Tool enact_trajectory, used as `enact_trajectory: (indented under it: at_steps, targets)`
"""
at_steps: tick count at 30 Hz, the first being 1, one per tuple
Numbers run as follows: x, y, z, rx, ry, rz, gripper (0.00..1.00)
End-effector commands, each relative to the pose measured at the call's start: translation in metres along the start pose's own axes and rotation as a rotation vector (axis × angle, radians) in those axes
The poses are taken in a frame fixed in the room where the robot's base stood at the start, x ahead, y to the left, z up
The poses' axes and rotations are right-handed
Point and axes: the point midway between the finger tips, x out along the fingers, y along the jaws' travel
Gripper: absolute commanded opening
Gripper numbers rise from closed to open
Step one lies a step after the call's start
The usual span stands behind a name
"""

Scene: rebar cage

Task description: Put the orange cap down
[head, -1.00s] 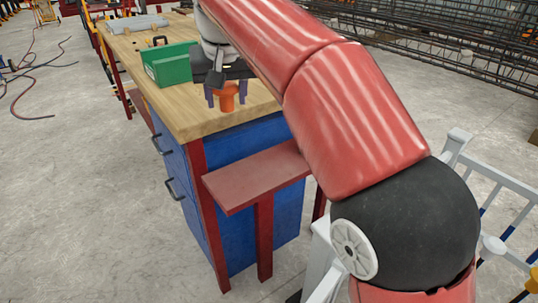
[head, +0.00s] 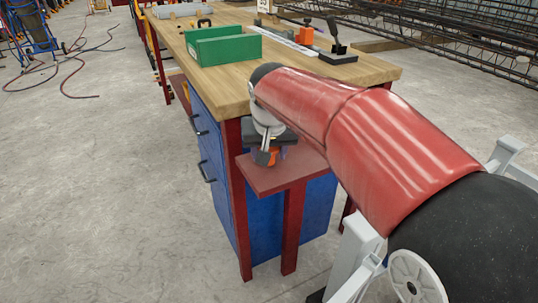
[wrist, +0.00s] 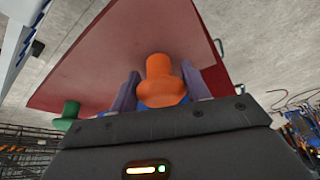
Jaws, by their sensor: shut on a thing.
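The orange cap (wrist: 160,80) is between the two purple fingers of my gripper (wrist: 161,90) in the wrist view. My gripper is shut on it. In the head view, my gripper (head: 268,156) is at the small red shelf (head: 285,177) on the end of the workbench, and only a bit of orange shows there. The cap is close to the shelf top; I cannot tell whether it touches. The red shelf also fills much of the wrist view (wrist: 100,65). A green knob-like piece (wrist: 68,116) shows at its edge, left of my gripper.
The wooden bench top (head: 235,95) stands higher, behind the shelf. It carries a green box (head: 222,46), an orange block (head: 305,34) and a black-levered device (head: 338,55). A blue cabinet (head: 222,165) is below.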

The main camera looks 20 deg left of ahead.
Motion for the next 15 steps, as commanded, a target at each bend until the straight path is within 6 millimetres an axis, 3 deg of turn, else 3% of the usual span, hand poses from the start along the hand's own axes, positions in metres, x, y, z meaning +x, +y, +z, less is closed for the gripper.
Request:
enact_trajectory:
  at_steps: [13, 14, 15]
  targets:
    - [0.0095, 0.0002, 0.004, 0.001, 0.001, 0.0, 0.26]
    - [0.0083, 0.0001, 0.0035, 0.001, 0.001, 0.0, 0.51]
    - [0.0081, 0.0001, 0.0034, 0.001, 0.001, 0.0, 0.56]
